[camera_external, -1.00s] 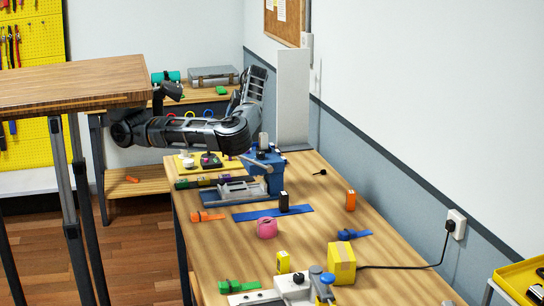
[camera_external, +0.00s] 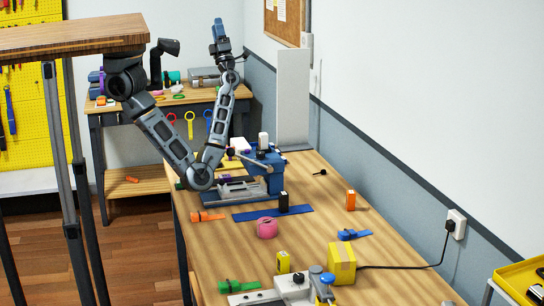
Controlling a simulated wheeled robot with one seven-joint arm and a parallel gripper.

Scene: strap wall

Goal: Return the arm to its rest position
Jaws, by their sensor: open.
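My arm (camera_external: 170,137) shows at the left centre of the external view. It slopes down from its shoulder to a low elbow (camera_external: 200,177), seen over the left edge of the workbench. From there the forearm (camera_external: 215,122) rises steeply to the wrist. My gripper (camera_external: 219,30) is at the top, pointing up, well above the bench and in front of the pale back wall. It is open, and I see nothing held in it. The fingers are small here, and the gap between them is hard to make out.
A blue vise (camera_external: 268,172) stands on the workbench (camera_external: 205,250) right of my elbow. A raised wooden tabletop (camera_external: 70,35) is at left. Air around my gripper looks clear.

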